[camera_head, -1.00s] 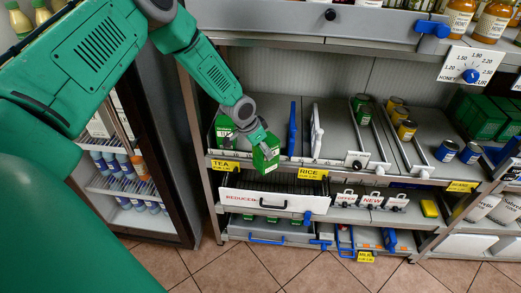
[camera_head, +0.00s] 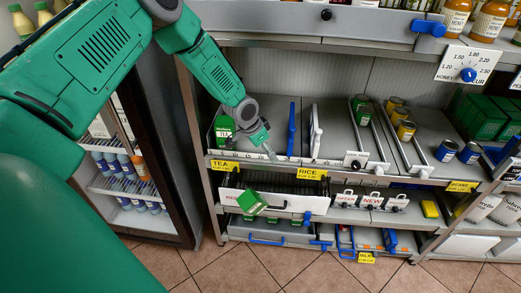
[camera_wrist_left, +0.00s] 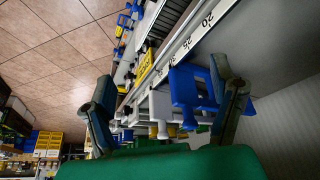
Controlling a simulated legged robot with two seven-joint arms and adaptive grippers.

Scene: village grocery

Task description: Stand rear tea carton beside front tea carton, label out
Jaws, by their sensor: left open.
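One green tea carton (camera_head: 224,130) stands on the shelf at the left end, behind the yellow TEA tag (camera_head: 222,165). The other green tea carton (camera_head: 252,203) is tilted, below the shelf's front edge, in front of the white panel; I cannot tell whether it touches anything. My left gripper (camera_head: 268,150) is above it at the shelf edge, open and empty, to the right of the standing carton. In the left wrist view its two fingers (camera_wrist_left: 166,108) are spread with no carton between them. My right gripper is not in view.
A blue divider (camera_head: 292,130) and a white divider (camera_head: 316,131) stand right of my left gripper. Several cans (camera_head: 446,150) stand farther right. A white panel marked REDUCED (camera_head: 286,203) is below. A fridge stands at left; the tiled floor (camera_head: 230,268) looks clear.

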